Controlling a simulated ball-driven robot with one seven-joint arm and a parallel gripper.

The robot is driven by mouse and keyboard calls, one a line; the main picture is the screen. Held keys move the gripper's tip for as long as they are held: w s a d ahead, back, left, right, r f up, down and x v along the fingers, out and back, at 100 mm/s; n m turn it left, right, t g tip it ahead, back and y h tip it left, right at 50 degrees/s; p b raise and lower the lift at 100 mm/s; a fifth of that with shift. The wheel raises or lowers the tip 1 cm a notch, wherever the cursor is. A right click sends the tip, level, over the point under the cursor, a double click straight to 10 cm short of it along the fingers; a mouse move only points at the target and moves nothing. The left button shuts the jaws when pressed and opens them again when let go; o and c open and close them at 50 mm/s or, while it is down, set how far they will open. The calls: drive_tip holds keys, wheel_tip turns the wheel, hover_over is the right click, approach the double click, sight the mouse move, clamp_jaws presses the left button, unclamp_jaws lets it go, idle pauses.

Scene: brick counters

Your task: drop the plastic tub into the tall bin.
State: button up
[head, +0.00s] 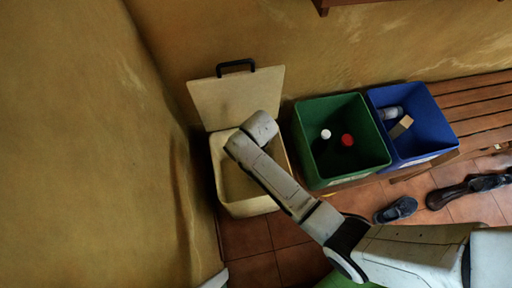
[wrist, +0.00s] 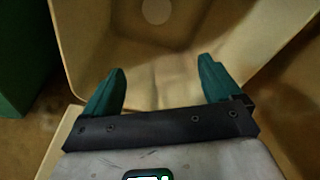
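The tall bin (head: 222,180) is cream, with its lid (head: 238,98) raised against the wall. Its inside also fills much of the wrist view (wrist: 85,30). In the head view my arm's end is over the bin's opening and hides my fingers. In the wrist view my gripper (wrist: 161,66) is open, its two teal fingers wide apart with nothing between them. A pale round shape (wrist: 156,10) shows at the bin's bottom; I cannot tell if it is the plastic tub. I see no tub that I can identify surely.
A green bin (head: 311,158) holds a white and a red item. A blue bin (head: 439,118) beside it holds a bottle-like item and a brown block. A wooden bench (head: 480,105) is at right. Dark shoes (head: 396,209) lie on the tiled floor. A wall is close at left.

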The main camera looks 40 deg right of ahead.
drive_tip(key=shift+o, duration=0.5)
drive_tip(key=shift+r, duration=0.1)
wheel_tip(320, 180, up, 10)
drive_tip(key=s+p, duration=0.1)
drive_tip(key=p, duration=0.2)
drive_tip(key=shift+s+r, duration=0.25)
drive_tip(key=shift+s, duration=0.05)
drive_tip(key=shift+d, duration=0.1)
